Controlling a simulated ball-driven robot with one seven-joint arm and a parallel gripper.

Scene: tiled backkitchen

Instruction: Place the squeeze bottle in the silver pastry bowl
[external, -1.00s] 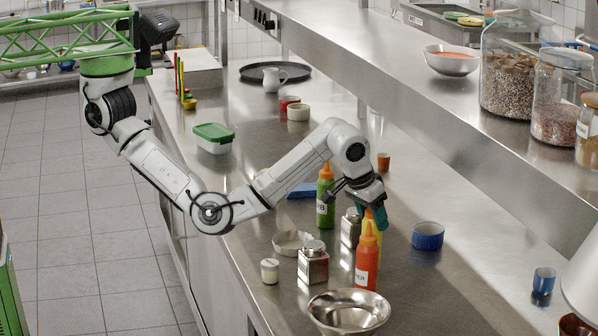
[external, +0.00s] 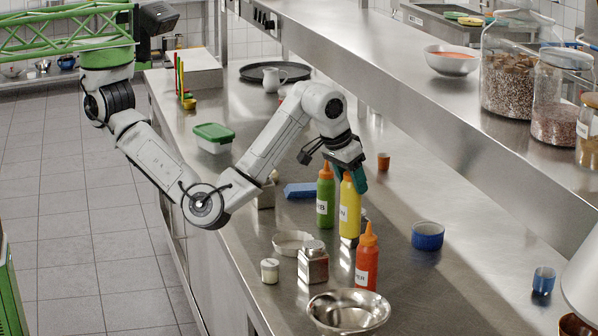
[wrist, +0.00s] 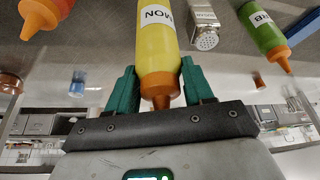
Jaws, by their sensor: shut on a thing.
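My gripper (external: 347,172) is shut on a yellow squeeze bottle (external: 349,208), near its orange cap. The bottle is upright and appears raised off the counter. In the wrist view the yellow bottle (wrist: 158,45), its label partly reading "MON", sits between the green fingers (wrist: 152,90). The silver pastry bowl (external: 318,311) stands at the front of the counter, below and in front of my gripper, and looks empty. A red squeeze bottle (external: 367,264) stands between the held bottle and the bowl. A green squeeze bottle (external: 325,203) stands just left of the held one.
A metal shaker (external: 313,264), a small white jar (external: 270,271) and a fluted dish (external: 291,241) stand left of the red bottle. Another shaker (wrist: 205,28) is partly hidden behind the held bottle externally. A blue ramekin (external: 427,237) is at right. The steel shelf overhangs the right side.

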